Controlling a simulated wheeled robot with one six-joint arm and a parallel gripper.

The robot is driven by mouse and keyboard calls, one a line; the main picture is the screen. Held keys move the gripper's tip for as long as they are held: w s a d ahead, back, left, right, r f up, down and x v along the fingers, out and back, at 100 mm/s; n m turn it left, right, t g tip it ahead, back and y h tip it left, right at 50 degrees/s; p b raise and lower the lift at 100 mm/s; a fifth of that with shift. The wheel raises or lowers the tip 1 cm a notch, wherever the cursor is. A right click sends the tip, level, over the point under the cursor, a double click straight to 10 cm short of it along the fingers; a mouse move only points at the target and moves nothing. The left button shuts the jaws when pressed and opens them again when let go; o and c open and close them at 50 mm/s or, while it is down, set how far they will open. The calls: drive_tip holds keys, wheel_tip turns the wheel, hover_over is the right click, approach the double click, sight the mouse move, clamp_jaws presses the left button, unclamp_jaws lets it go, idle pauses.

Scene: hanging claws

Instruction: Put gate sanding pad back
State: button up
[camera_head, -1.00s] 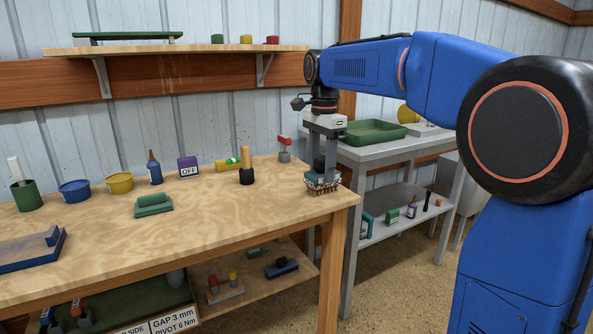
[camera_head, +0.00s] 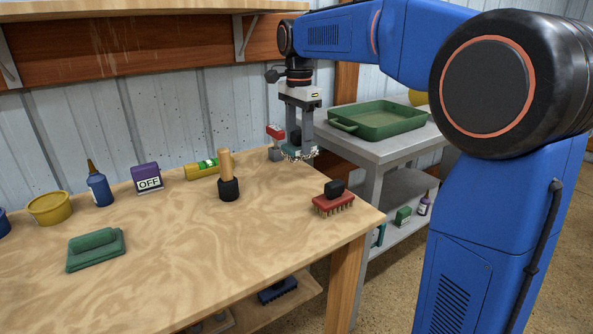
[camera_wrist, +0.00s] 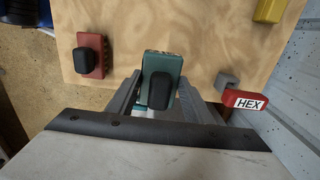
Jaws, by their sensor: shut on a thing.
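My gripper (camera_head: 298,147) is over the back right part of the wooden workbench, shut on a teal block with a black grip. The teal block (camera_wrist: 162,68) shows between the fingers in the wrist view, its black grip (camera_wrist: 162,92) upward. In the head view its underside has a ragged light fringe and is close to the bench top; I cannot tell whether it touches. A green pad with a rounded top (camera_head: 94,249) lies at the front left of the bench. No label marks either one as the gate sanding pad.
A red brush with a black grip (camera_head: 334,203) stands near the bench's right edge. A red HEX tag on a grey block (camera_head: 275,143) is close beside my gripper. A wooden-handled tool (camera_head: 228,180) stands left. A side table (camera_head: 352,147) carries a green tray (camera_head: 376,122).

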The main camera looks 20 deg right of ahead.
sight(299, 131)
drive_tip(key=shift+f, duration=4.05)
drive_tip(key=shift+f, duration=0.15)
drive_tip(key=o, duration=1.5)
drive_tip(key=shift+c, duration=0.2)
wheel_tip(299, 131, up, 12)
drive_tip(key=shift+r, duration=0.15)
drive_tip(key=shift+s, duration=0.15)
